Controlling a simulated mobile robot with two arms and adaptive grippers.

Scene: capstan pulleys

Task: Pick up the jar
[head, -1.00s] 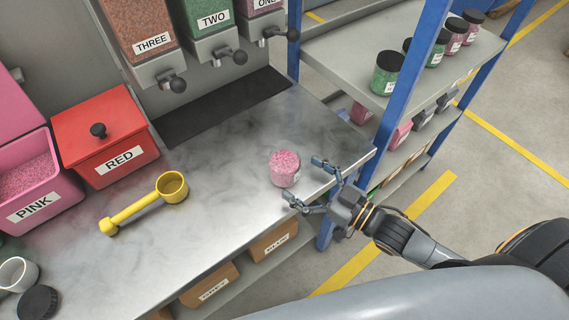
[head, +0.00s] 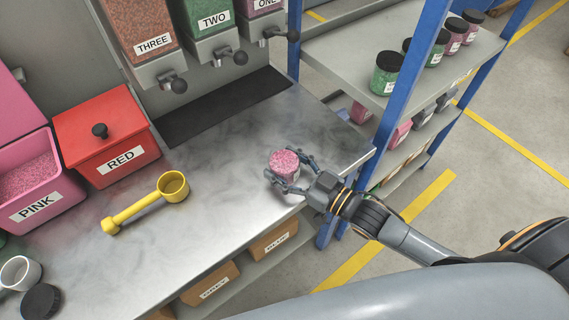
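The jar (head: 283,160) is a clear, open-topped jar filled with pink granules. It stands upright on the metal counter near its right end. My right gripper (head: 282,167) reaches in from the right at jar height, with one finger on the near side of the jar and the other on its far right side. The fingers hide the jar's lower part. I cannot tell whether both fingers touch it. My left gripper is not in view.
A yellow scoop (head: 146,203) lies on the counter (head: 215,240), left of the jar. A red bin (head: 105,135) and a pink bin (head: 38,185) stand further left. Dispensers (head: 213,30) hang at the back. A blue-framed shelf (head: 405,60) with lidded jars stands at right.

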